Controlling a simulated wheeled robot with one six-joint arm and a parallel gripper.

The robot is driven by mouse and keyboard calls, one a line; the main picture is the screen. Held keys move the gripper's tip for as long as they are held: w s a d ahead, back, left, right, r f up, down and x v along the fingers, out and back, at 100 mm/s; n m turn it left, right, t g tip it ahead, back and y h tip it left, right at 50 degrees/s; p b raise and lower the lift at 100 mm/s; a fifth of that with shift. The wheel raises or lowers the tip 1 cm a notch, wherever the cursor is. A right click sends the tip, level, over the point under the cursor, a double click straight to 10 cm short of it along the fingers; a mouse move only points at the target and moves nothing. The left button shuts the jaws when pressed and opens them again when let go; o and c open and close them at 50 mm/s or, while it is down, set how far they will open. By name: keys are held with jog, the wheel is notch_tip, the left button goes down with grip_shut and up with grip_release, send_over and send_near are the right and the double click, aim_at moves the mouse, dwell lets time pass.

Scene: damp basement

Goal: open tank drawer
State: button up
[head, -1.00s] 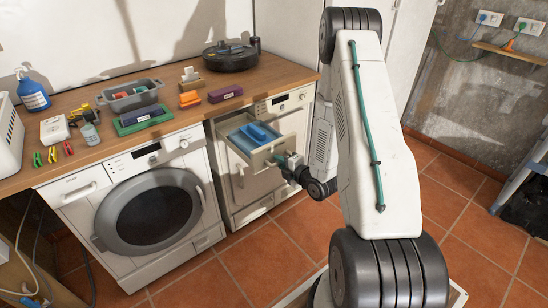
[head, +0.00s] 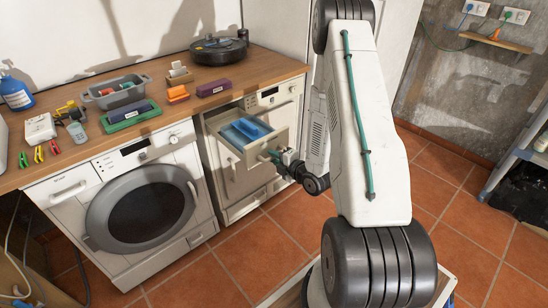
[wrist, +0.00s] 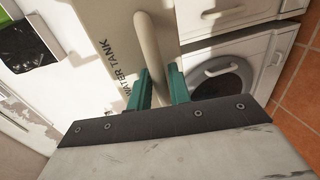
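The tank drawer (head: 246,153), pale with a "WATER TANK" label legible in the wrist view (wrist: 118,62), stands pulled well out of the right-hand white machine (head: 256,201). A blue tank (head: 246,130) lies inside it. My gripper (head: 277,157) is at the drawer front. In the wrist view, the two green fingers (wrist: 158,92) sit on either side of the pale bar handle (wrist: 151,45) and appear closed on it. The exact contact points are partly hidden by the fingers.
A washing machine (head: 145,205) with a round door stands left of the drawer. The wooden worktop (head: 90,155) above holds a grey bin (head: 117,93), coloured blocks, clips and a black round pan (head: 219,50). Tiled floor (head: 255,262) is clear in front of the machines.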

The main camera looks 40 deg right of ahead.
jog(key=v, duration=0.7)
dwell(0.4)
